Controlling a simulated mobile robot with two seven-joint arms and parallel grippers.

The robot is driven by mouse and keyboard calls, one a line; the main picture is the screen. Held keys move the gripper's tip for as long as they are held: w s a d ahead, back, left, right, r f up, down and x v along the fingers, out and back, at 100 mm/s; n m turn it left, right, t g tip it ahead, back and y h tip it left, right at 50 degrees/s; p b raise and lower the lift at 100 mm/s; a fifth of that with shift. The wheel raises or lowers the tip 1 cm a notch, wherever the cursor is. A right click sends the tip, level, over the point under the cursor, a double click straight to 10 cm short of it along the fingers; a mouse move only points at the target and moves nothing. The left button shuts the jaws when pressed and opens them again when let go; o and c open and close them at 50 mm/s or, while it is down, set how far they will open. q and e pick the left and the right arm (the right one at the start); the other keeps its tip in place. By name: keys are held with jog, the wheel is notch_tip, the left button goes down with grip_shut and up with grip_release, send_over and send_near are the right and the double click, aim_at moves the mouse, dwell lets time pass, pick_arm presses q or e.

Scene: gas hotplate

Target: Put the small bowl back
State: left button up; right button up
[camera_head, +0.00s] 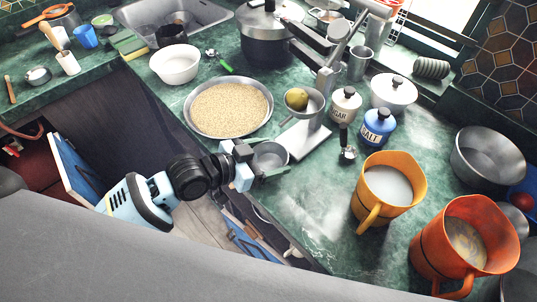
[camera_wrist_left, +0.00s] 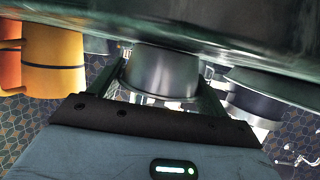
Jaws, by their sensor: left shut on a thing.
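A small grey metal bowl (camera_head: 271,156) is at the counter's front edge in the head view. My left gripper (camera_head: 252,165) reaches in from the left and is shut on this bowl. In the left wrist view the bowl (camera_wrist_left: 160,72) sits between the two fingers, with the dark green counter close by. I cannot tell whether the bowl touches the counter. My right gripper is not in view.
A wide pan of grain (camera_head: 229,106) lies left of the bowl. A metal stand (camera_head: 303,139) with a yellow-green fruit (camera_head: 297,98) in its dish is behind it. A salt jar (camera_head: 377,127), yellow jug (camera_head: 387,188) and orange jug (camera_head: 464,240) stand right.

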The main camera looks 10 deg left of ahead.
pick_arm(q)
jog(key=shift+f, duration=0.2)
jog(key=o, duration=1)
jog(key=shift+r, duration=0.15)
jog(key=shift+s+a+r, duration=0.1)
jog(key=shift+a+r, duration=0.05)
jog(key=v, duration=1.1)
jog(key=shift+s+a, duration=0.15)
jog(key=shift+s, duration=0.1)
